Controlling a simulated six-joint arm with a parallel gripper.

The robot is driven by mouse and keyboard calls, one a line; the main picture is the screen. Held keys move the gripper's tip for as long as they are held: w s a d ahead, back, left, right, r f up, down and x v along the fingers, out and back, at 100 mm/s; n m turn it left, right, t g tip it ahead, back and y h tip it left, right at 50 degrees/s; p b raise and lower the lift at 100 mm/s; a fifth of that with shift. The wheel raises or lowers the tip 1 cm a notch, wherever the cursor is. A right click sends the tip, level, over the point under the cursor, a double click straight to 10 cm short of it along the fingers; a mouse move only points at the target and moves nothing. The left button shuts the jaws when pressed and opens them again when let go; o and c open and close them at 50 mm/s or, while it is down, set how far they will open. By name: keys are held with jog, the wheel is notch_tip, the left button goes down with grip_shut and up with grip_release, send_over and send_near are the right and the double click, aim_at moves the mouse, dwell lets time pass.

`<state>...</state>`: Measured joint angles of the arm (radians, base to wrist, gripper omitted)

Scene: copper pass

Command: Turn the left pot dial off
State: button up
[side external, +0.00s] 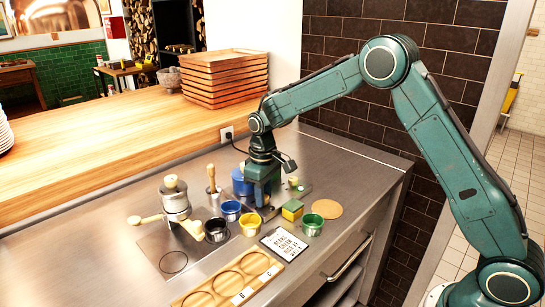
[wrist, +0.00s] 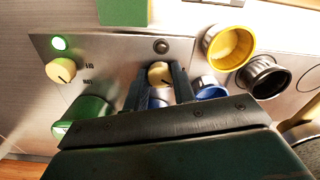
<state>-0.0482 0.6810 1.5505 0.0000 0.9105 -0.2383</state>
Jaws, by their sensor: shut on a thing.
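My gripper (side external: 263,203) reaches down over the stove panel. In the wrist view, my gripper (wrist: 159,84) is shut on a cream dial, the left pot dial (wrist: 159,72), with one finger on each side. A lamp (wrist: 161,46) beside this dial is dark. The dial's pointer is partly hidden by the fingers. A second cream dial (wrist: 60,70) sits on the same panel beside a lit green lamp (wrist: 60,43). It also shows in the side view (side external: 293,182). A blue pot (side external: 240,183) stands behind my gripper. A green pot (wrist: 80,120) is partly hidden in the wrist view.
A wooden tray with round holes (side external: 190,302) lies at the front edge.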

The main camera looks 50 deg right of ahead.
jog(key=n, duration=0.5)
jog(key=shift+n, duration=0.4)
jog(key=o, duration=1)
jog(key=shift+r, duration=0.1)
notch_tip(320, 180, up, 14)
dwell(0.4)
